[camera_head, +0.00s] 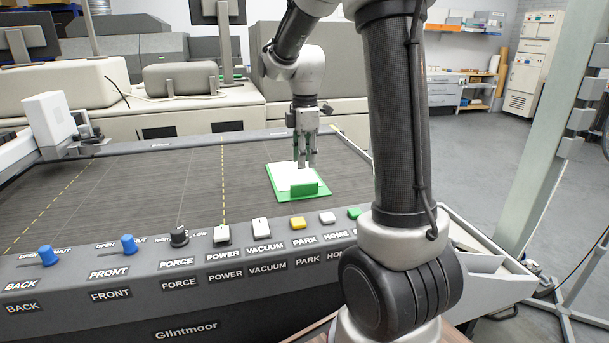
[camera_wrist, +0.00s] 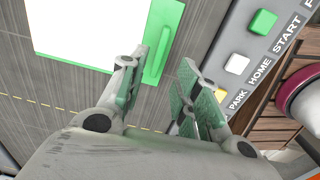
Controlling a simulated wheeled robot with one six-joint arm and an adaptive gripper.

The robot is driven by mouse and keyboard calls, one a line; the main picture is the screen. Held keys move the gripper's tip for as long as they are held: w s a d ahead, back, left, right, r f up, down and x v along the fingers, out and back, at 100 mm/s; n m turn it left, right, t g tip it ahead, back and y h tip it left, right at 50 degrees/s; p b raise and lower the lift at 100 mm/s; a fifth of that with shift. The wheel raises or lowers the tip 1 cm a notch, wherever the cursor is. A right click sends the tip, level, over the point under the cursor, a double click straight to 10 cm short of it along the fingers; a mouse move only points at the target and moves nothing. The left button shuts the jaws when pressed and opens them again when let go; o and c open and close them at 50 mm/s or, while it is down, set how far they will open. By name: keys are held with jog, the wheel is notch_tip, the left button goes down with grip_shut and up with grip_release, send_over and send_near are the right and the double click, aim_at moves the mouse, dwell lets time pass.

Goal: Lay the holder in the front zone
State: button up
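The holder is a green board (camera_head: 310,199) with a white sheet (camera_head: 285,177) on it and a raised green bar (camera_head: 304,190) near its front edge. It lies flat on the dark table bed, right of a yellow dashed line. In the wrist view the bar (camera_wrist: 164,42) shows just beyond my fingertips, close to the left finger. My gripper (camera_head: 305,164) points down over the holder. Its fingers (camera_wrist: 165,82) are apart with nothing gripped between them. Whether a finger touches the bar cannot be told.
The table bed (camera_head: 150,195) has yellow dashed lines and is clear left of the holder. A front control panel (camera_head: 200,275) carries blue knobs (camera_head: 128,244) labelled FRONT and BACK, plus several buttons. A white-headed carriage (camera_head: 50,120) stands at the left.

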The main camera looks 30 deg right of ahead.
jog(key=s+a+r+m+t, duration=0.25)
jog(key=s+r+m, duration=0.55)
jog(key=s, duration=0.4)
jog(key=s+a+f+m+t, duration=0.1)
jog(key=s+a+m, duration=0.1)
jog(key=s+m, duration=0.4)
jog(key=s, duration=0.5)
jog(key=shift+s+a+m+t, duration=0.25)
jog(key=shift+a+m+t, duration=0.05)
jog(key=shift+m+t, duration=0.1)
